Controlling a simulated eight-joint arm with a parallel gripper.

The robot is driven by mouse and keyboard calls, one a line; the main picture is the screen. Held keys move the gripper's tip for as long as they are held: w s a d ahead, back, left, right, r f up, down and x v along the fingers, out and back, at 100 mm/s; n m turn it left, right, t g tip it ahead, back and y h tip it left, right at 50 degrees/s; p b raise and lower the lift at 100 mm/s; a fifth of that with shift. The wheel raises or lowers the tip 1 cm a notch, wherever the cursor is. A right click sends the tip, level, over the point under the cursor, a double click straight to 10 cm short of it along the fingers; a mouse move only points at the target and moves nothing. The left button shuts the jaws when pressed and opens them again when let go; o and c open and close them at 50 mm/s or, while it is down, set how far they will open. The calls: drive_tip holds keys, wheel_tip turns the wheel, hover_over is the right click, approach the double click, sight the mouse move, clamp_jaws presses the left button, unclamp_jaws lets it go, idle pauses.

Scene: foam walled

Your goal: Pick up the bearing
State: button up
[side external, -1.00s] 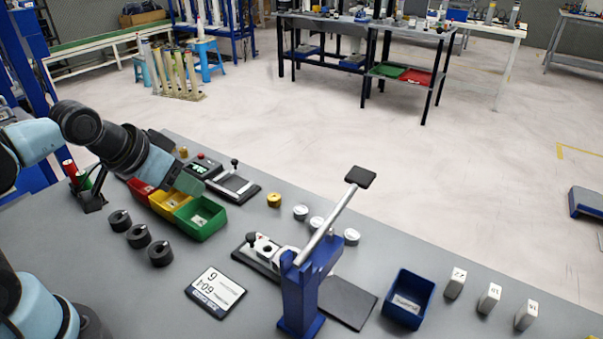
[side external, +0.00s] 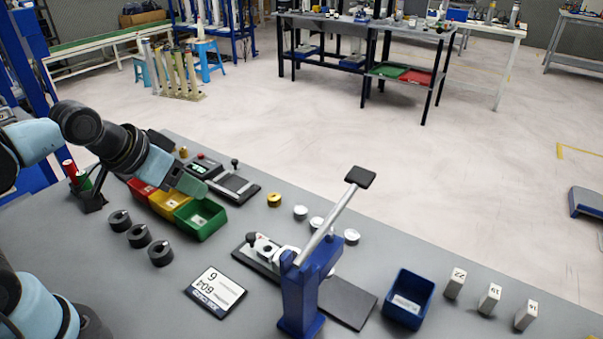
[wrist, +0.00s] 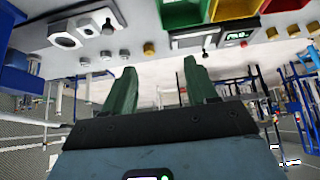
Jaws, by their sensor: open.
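No part is clearly marked as the bearing. Three small silver-white round pieces (side external: 300,212) stand in a row on the grey bench, and they are the likeliest candidates; they also show in the wrist view (wrist: 105,55). My gripper (side external: 198,186) is over the coloured bins at the left, apart from the round pieces. In the wrist view its two green fingers (wrist: 160,75) are spread with nothing between them. A black and silver fixture (side external: 265,250) with a round opening lies beside the blue lever press (side external: 303,295).
Red, yellow and green bins (side external: 205,228) stand below my gripper. A device with a lit display (side external: 200,170) and a brass piece (side external: 274,200) are nearby. Black knobs (side external: 139,236) and a label card (side external: 215,292) lie in front. A blue bin (side external: 408,300) stands right of the press.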

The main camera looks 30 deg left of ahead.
drive_tip(key=shift+o, duration=0.3)
drive_tip(key=shift+w, duration=0.1)
drive_tip(key=m+g+h, duration=0.4)
drive_tip(key=m+g, duration=0.1)
drive_tip(key=m, duration=0.7)
hover_over(351, 234)
drive_tip(key=a, duration=0.2)
drive_tip(key=f, duration=0.8)
drive_tip(key=shift+s+a+f, duration=0.1)
drive_tip(key=shift+s+f, duration=0.15)
drive_tip(key=shift+s, duration=0.1)
drive_tip(key=shift+s+x, duration=0.15)
drive_tip(key=shift+x, duration=1.2)
drive_tip(key=shift+s+x, duration=0.15)
drive_tip(key=shift+x, duration=1.2)
drive_tip(key=shift+c, duration=0.5)
